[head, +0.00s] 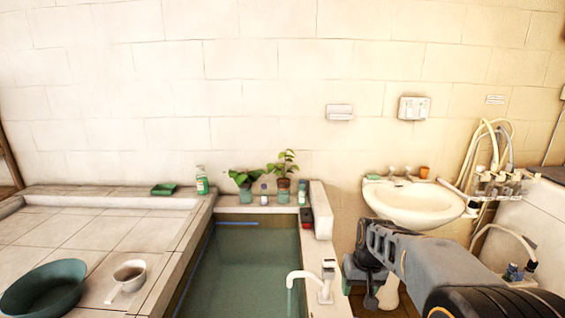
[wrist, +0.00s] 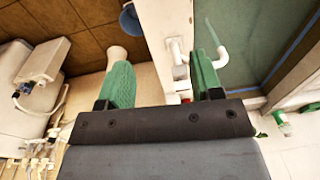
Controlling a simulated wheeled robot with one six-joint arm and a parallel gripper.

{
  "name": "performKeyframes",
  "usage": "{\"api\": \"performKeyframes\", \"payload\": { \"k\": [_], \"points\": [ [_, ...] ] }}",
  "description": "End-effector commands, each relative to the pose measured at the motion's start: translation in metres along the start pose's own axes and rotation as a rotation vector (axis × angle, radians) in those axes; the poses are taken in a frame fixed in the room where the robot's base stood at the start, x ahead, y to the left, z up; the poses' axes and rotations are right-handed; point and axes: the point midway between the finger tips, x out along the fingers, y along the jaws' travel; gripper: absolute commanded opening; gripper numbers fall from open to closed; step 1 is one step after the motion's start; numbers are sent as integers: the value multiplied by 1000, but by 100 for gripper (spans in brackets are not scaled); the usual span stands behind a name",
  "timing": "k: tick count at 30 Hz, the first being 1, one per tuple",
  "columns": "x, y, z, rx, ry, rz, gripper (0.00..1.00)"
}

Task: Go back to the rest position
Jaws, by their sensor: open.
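My gripper (wrist: 161,78) shows in the wrist view with its two green fingers spread apart and nothing between them. In the head view my arm reaches in from the lower right, and its wrist end is in front of the floor below the white washbasin (head: 415,216). The fingers are hard to make out there. The gripper holds nothing and appears apart from the tub wall (wrist: 172,45), which runs behind the gap between the fingers in the wrist view.
A water-filled tub (head: 255,268) lies left of my arm, with a white tap (head: 324,280) on its edge. Potted plants (head: 284,165) stand behind it. A green basin (head: 45,290) and a cup (head: 128,275) sit on the tiled counter. Hoses and a white appliance (head: 535,220) are at right.

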Motion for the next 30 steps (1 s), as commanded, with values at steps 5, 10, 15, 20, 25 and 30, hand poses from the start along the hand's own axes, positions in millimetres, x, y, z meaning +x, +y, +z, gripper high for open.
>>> {"api": "performKeyframes", "payload": {
  "k": [5, 10, 15, 20, 25, 30],
  "points": [
    [-10, -11, 72, 47, 58, 36, 60],
    [-14, -18, 124, 20, 109, 53, 60],
    [-22, -24, 150, -9, 165, 55, 60],
    [-38, -26, 152, -24, 233, 52, 60],
    [-45, -28, 152, -33, 260, 50, 60],
    [-45, -29, 152, -36, 259, 49, 60]
  ]
}}
